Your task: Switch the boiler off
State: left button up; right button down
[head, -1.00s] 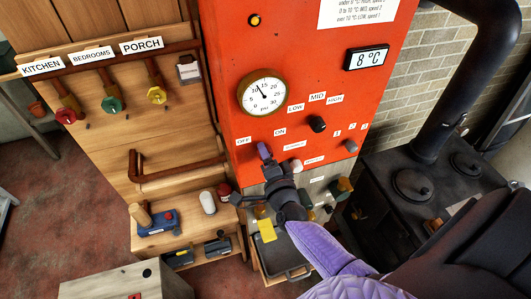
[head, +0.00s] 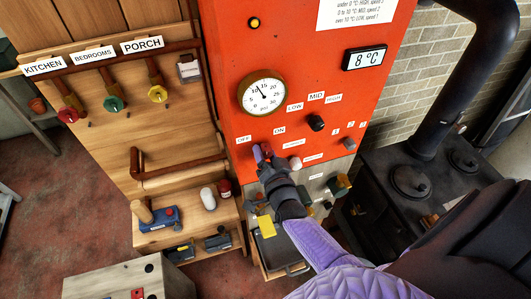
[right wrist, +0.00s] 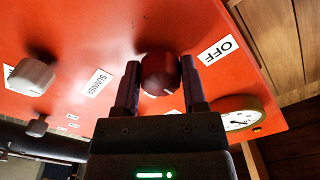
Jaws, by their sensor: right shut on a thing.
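The boiler is a tall red panel (head: 305,60) with labels and knobs. A dark red round knob (right wrist: 160,73) sits between the two fingers of my right gripper (right wrist: 160,85) in the right wrist view. The gripper is shut on it. In the head view, my right gripper (head: 265,153) reaches the lower left of the panel and mostly hides this knob. The OFF label (head: 244,139) is left of it and the ON label (head: 279,130) is to its upper right. The OFF label also shows in the wrist view (right wrist: 217,50). My left gripper is not in view.
A pressure gauge (head: 262,93) is above the gripper. A black knob (head: 316,123) and a grey knob (head: 349,143) are to the right. Valves hang on the wooden board (head: 120,60) at left. A black stove (head: 420,180) stands at right.

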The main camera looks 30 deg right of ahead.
dwell(0.5)
jog(key=shift+c, duration=0.7)
grip_release()
jog(key=shift+s, duration=0.1)
jog(key=v, duration=0.9)
jog(key=shift+s, duration=0.4)
